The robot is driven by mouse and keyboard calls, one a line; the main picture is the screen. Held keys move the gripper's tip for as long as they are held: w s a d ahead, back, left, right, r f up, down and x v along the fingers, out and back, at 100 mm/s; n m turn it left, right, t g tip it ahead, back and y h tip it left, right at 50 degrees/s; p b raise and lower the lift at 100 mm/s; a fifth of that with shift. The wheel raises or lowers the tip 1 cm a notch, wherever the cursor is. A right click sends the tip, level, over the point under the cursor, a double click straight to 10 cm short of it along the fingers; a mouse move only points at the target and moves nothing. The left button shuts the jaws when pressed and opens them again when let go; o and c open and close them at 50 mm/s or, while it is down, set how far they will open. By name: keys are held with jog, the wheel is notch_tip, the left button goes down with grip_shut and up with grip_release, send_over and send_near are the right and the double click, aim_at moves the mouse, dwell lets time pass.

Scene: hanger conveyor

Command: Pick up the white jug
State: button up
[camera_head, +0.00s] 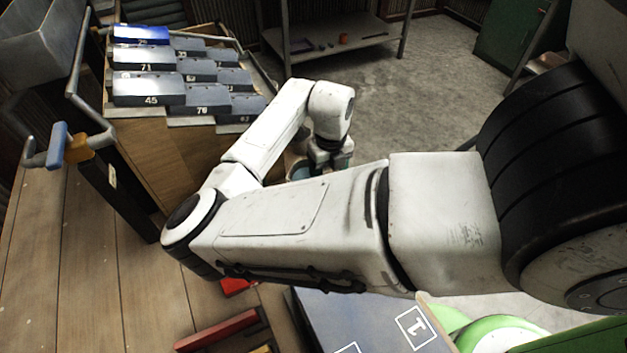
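I cannot make out a white jug in this view; my white arm crosses the middle and hides much of the area behind it. My gripper (333,157) is a dark shape at the end of the arm, pointing down just behind my forearm. Its fingertips are hidden, so I cannot tell whether it is open or shut or holds anything. A small piece of a pale blue, rounded thing (300,171) shows just left of my gripper, mostly covered by my arm; I cannot tell what it is.
A wooden stand with rows of numbered grey boxes (148,88) and one blue box (140,34) is at upper left. A metal rail with a blue handle (57,146) stands left of it. A shelf table (345,32) is at the back. Grey floor (420,95) is clear.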

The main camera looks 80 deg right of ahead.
jog(key=c, duration=1.1)
jog(key=shift+r, duration=0.15)
